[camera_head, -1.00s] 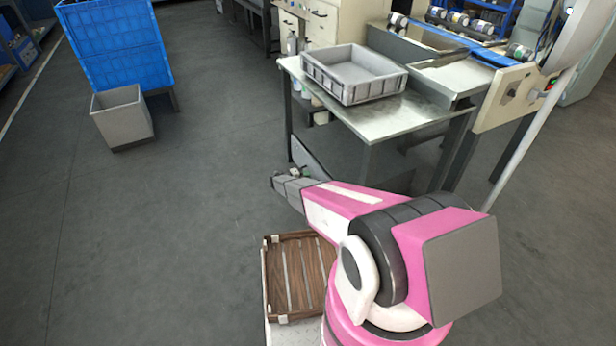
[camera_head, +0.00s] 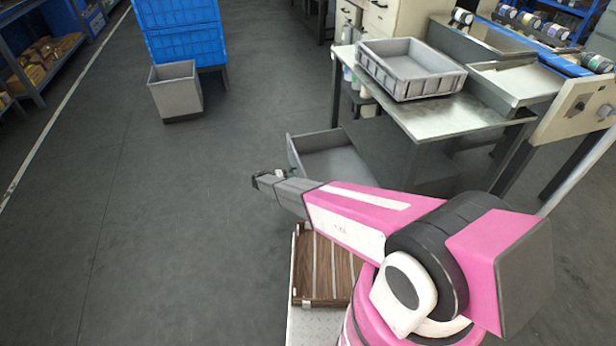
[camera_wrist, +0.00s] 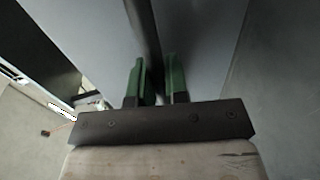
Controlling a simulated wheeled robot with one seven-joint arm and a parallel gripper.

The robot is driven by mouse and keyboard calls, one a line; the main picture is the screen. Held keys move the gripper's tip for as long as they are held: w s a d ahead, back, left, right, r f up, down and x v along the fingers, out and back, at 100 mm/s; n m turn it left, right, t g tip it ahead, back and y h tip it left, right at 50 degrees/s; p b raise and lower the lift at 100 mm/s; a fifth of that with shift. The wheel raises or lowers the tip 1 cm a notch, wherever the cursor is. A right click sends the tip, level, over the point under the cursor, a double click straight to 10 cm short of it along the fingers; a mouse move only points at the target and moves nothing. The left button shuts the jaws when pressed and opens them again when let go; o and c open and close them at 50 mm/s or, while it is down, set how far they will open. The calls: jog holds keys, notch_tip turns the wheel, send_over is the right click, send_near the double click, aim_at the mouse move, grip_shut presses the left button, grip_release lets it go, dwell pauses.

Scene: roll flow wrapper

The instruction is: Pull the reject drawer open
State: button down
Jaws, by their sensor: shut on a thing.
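The reject drawer (camera_head: 345,160) is a grey open-topped drawer under the steel table. It stands pulled out, and its empty inside shows in the head view. My gripper (camera_wrist: 160,82) has green fingers, shut around a narrow dark bar (camera_wrist: 151,40), apparently the drawer's handle, in front of a grey panel (camera_wrist: 205,45). In the head view the end of my arm is to the left of the drawer's front; the fingers and the hold on the handle cannot be made out there.
The steel table (camera_head: 440,122) carries a grey tray (camera_head: 412,85). A grey bin (camera_head: 175,95) stands before blue crates (camera_head: 180,40) at the upper left. A slatted wooden crate (camera_head: 325,265) is close below my arm. The floor on the left is clear.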

jog(key=shift+f+v, duration=0.25)
jog(key=shift+v, duration=0.9)
jog(key=shift+f+v, duration=0.25)
jog(key=shift+v, duration=0.9)
jog(key=shift+a, duration=0.1)
jog(key=c, duration=1.1)
grip_release()
jog(key=shift+c, duration=0.2)
jog(key=v, duration=1.1)
jog(key=shift+f, duration=0.1)
